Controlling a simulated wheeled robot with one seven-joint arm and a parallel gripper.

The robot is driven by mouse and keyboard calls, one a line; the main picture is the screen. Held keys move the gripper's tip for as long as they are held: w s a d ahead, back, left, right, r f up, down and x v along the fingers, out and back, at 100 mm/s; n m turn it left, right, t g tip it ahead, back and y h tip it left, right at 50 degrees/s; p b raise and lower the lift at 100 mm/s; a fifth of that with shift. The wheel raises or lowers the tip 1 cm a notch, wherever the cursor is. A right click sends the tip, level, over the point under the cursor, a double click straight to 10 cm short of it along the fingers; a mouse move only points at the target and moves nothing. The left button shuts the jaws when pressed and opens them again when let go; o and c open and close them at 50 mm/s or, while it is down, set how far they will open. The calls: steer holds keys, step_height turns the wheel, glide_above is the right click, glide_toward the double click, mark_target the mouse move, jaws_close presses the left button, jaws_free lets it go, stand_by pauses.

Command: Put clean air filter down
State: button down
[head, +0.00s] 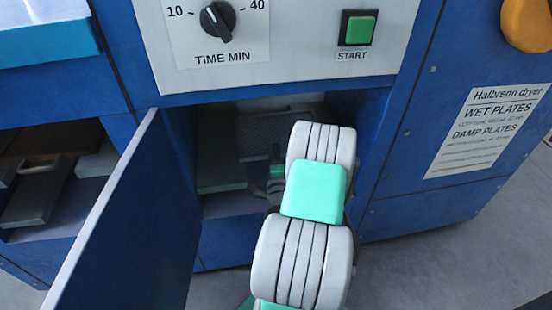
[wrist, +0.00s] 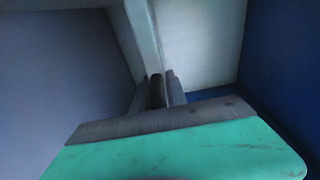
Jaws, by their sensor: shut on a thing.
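My gripper (head: 274,168) is reaching into the open lower compartment of the blue dryer, partly hidden by my arm. In the wrist view my gripper's dark fingers (wrist: 161,90) are shut on the near end of a pale, narrow edge, which I take to be the clean air filter (wrist: 146,38). A broad grey surface spreads to the left of this edge and a lighter one to the right; I cannot tell which belong to the filter. In the head view a grey meshed panel (head: 270,134) shows at the back of the compartment; whether it is the held filter is unclear.
The blue compartment door (head: 140,225) stands open left of my arm. A grey slab (head: 222,170) lies inside at the left. A timer knob (head: 218,20) and green start button (head: 358,29) sit above. Another open bay (head: 40,195) with grey trays is at far left.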

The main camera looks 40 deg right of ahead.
steer(key=c, duration=1.3)
jaws_free()
steer(key=shift+r, duration=0.25)
steer(key=shift+s+a+f+b, duration=0.15)
steer(key=shift+s+f+b, duration=0.05)
steer(key=shift+f+b, duration=0.1)
steer(key=shift+b+v, duration=2.95)
steer(key=shift+v, duration=2.8)
steer(key=shift+r, duration=0.2)
